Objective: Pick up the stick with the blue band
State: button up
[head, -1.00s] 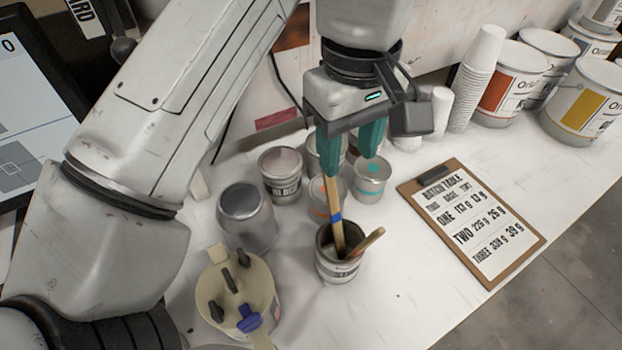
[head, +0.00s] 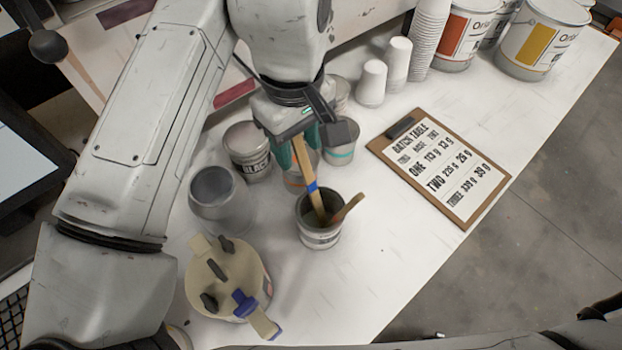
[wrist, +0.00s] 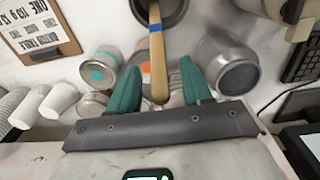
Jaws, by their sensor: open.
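The wooden stick with the blue band (head: 308,170) leans up out of a small open can (head: 318,235) on the white table. A second, shorter wooden stick (head: 348,207) leans out of the same can to the right. My gripper (head: 303,150) has teal fingers and is above and behind the can, near the banded stick's upper end. In the wrist view, my gripper (wrist: 160,85) is open, and the banded stick (wrist: 158,60) shows between the two fingers, apart from both. Its lower end is hidden inside the can.
A grey metal cup (head: 213,192), a black-labelled can (head: 248,155) and a lidded beige pot (head: 225,275) stand left of the can. A teal-marked can (head: 340,150) stands behind it. A clipboard (head: 440,170) lies at right; bare table lies between.

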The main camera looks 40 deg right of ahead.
jog(key=shift+f, duration=1.1)
grip_shut()
